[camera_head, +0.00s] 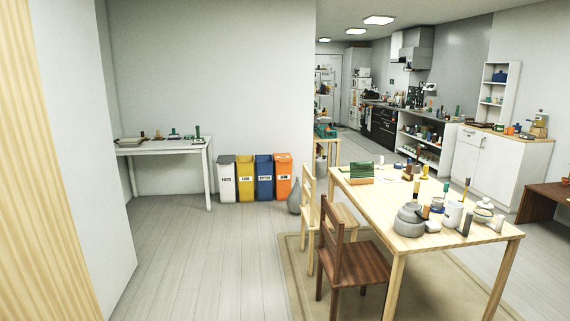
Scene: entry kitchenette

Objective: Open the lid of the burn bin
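Several bins stand in a row against the far wall in the head view: a white bin (228,178), a yellow bin (245,178), a blue bin (264,178) and an orange bin (283,180) at the right end. Each has a small label on its front. The orange bin's label seems to read "BURN", but it is too small to be sure. Its lid (283,158) looks closed at this distance. Neither of my grippers is in view.
A white table (160,148) stands left of the bins, and a grey vase (294,197) right of them. A wooden dining table (440,215) with chairs (345,255) fills the right. A wall edge (85,160) is near on the left. The floor (205,260) toward the bins is clear.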

